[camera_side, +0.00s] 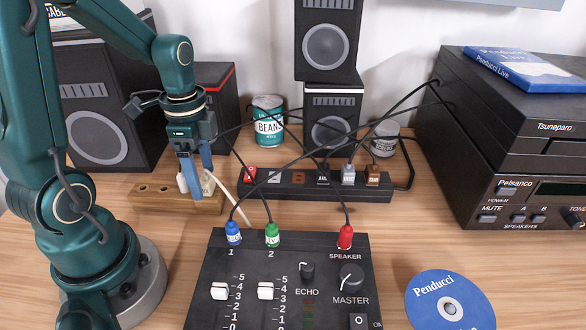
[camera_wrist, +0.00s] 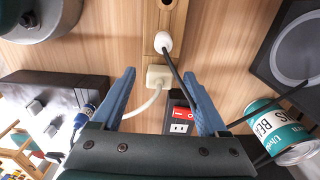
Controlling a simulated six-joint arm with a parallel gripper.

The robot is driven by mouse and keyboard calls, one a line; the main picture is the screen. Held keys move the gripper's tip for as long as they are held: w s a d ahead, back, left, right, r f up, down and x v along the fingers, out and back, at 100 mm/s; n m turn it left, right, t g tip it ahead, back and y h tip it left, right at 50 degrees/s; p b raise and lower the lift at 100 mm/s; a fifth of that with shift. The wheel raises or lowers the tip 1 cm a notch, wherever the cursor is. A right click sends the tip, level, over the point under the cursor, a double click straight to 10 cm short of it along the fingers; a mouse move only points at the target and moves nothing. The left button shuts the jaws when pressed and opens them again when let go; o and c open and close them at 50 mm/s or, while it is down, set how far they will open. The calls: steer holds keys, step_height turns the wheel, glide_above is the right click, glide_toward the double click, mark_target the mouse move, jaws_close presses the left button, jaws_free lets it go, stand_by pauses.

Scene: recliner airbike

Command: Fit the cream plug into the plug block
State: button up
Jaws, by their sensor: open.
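The cream plug (camera_side: 209,183) stands at the right end of a wooden block (camera_side: 150,198), with a pale cable running from it. In the wrist view the cream plug (camera_wrist: 157,75) shows between my blue fingertips. My gripper (camera_side: 197,183) is open and low over the wooden block, its fingers partly hiding the plug in the side view. I cannot tell whether they touch it. The black plug block (camera_side: 315,193) lies to the right. It has a red switch, a white and a brown socket free, and several plugs seated further right. Its near end also shows in the wrist view (camera_wrist: 180,115).
A white plug (camera_wrist: 163,42) with a black cable stands beside the cream one in the wooden block. A mixer (camera_side: 235,262) with cabled plugs lies in front. A bean can (camera_side: 268,130) and speakers (camera_side: 328,42) stand behind. Black cables arch over the plug block.

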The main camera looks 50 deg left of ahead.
mark_target(203, 179)
steer(key=shift+r, duration=2.2)
steer(key=s+d+r+n+t, duration=0.4)
steer(key=d+r+n+t, duration=0.1)
steer(key=d+n, duration=0.4)
steer(key=shift+d+r+t, duration=0.3)
steer(key=shift+d+r, duration=0.1)
steer(key=shift+d, duration=0.3)
